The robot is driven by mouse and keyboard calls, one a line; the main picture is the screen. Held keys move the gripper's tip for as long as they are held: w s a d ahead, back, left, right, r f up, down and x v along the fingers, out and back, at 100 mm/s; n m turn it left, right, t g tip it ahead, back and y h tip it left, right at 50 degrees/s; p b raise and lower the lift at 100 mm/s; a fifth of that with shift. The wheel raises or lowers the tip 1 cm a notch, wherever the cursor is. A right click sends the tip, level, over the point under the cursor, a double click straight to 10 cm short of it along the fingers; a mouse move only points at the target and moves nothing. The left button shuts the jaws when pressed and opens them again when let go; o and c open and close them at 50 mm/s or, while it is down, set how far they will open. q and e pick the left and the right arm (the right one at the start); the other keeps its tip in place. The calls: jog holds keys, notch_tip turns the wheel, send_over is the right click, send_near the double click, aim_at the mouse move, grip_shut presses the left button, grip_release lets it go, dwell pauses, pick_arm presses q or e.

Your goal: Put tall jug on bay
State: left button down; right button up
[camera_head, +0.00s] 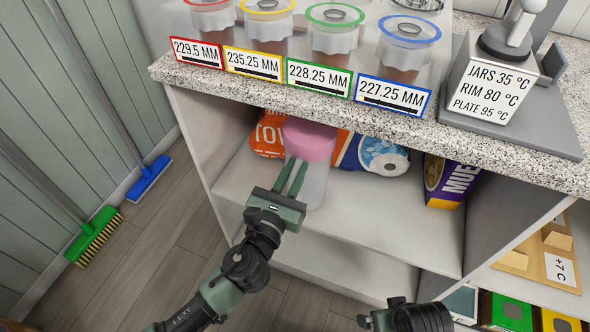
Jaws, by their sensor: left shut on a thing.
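The tall jug has a pink lid (309,138) and a pale translucent body (314,184). It is upright in the open shelf bay (385,215) under the speckled counter. My left gripper (292,178) reaches in from the front and is shut on the jug, its fingers across the near side of the body. The fingers and palm hide part of the body. I cannot tell whether the jug's base touches the shelf board.
Behind the jug on the shelf lie an orange pack (268,134) and a blue-and-white roll pack (382,157). A purple muesli box (447,182) stands to the right. The counter edge (300,98) overhangs the bay. The front right of the shelf is clear.

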pick_arm(q)
jog(key=c, duration=1.4)
grip_release()
jog(key=shift+o, duration=0.2)
